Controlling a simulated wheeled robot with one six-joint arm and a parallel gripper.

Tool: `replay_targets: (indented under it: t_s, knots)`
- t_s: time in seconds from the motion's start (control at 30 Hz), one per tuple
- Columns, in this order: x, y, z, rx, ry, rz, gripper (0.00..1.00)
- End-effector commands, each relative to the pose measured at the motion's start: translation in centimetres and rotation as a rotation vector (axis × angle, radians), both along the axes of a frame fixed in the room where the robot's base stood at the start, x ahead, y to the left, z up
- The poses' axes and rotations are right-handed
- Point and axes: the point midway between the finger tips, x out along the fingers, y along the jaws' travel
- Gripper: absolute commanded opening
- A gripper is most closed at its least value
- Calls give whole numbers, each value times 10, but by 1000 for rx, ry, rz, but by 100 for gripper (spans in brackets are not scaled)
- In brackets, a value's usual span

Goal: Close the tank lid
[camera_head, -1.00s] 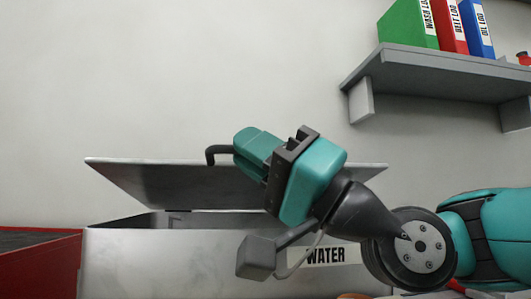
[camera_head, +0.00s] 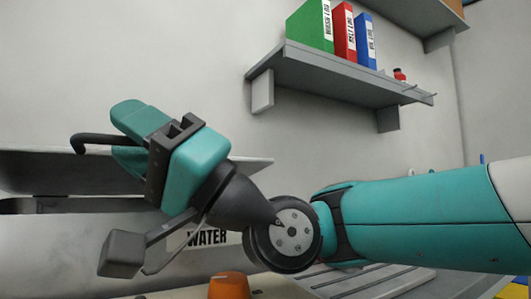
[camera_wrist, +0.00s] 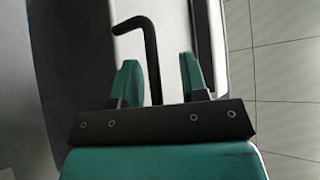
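The grey metal tank (camera_head: 50,245) with the WATER label (camera_head: 207,238) stands at the lower left of the head view, cut by the left edge. Its lid (camera_head: 50,172) is partly raised, with a dark gap between lid and tank. A black bent handle (camera_head: 92,140) projects at the lid; it also shows in the wrist view (camera_wrist: 150,55). My gripper (camera_head: 130,135) is at the handle, in front of the lid. In the wrist view my gripper's fingers (camera_wrist: 160,78) are apart, with the handle's bar between them, nearer the left finger. Contact is not clear.
A grey wall shelf (camera_head: 340,72) with green, red and blue binders (camera_head: 344,32) hangs above right. An orange object (camera_head: 229,286) and a slatted grey surface (camera_head: 350,282) lie below my arm. The wall space between gripper and shelf is clear.

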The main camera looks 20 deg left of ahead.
Motion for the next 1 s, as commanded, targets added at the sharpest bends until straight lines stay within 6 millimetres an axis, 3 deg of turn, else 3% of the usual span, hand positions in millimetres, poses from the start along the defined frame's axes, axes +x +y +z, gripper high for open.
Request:
replay_targets:
  t_s: [0.17,0.3,0.7,1.0]
  knots:
    - [20,-35,-23,7,4,-24,37]
    - [30,-69,-25,13,-3,-25,37]
    - [48,-124,-26,9,-3,-14,37]
    - [55,-143,-20,6,0,-11,37]
